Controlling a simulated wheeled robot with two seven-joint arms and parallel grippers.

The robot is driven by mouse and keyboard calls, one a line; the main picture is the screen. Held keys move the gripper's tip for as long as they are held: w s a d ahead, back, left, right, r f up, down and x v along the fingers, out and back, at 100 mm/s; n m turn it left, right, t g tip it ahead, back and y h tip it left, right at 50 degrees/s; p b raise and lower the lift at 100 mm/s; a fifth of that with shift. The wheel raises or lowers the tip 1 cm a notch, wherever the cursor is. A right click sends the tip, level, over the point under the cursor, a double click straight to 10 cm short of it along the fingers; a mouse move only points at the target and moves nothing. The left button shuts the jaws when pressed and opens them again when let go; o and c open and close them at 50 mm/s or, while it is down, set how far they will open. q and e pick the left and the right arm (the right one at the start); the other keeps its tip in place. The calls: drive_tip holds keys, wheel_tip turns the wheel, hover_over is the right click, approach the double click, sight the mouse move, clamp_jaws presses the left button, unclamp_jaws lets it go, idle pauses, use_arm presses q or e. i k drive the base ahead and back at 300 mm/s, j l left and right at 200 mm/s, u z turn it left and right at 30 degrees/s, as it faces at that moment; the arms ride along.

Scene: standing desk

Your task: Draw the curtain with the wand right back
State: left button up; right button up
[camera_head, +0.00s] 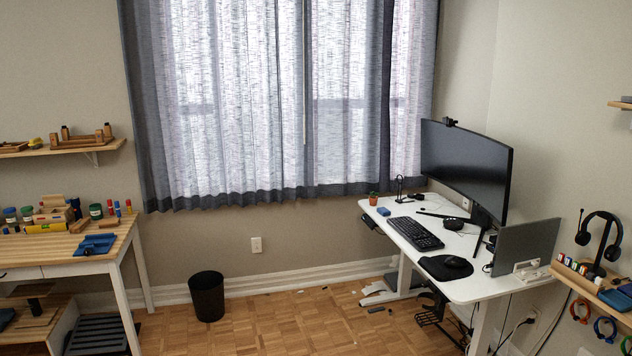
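A pale, patterned sheer curtain (245,110) with dark grey edges and a dark grey hem hangs across the window at the back wall. It is spread over the whole visible window, with light coming through it. A thin vertical wand (305,100) hangs near the middle, by a dark strip where two curtain panels seem to meet. The wand's lower end is well above the hem. The top of the curtain and any rail are outside the picture. Neither of my grippers is in view.
A white standing desk (475,285) with a monitor (465,168) and keyboard (415,233) stands at the right, close to the curtain's right edge. A wooden workbench (45,245) is at the left. A black bin (207,296) stands below the curtain. The parquet floor (270,330) between is mostly clear.

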sight(291, 18)
drive_tip(key=i+u, duration=0.25)
drive_tip(key=i, duration=3)
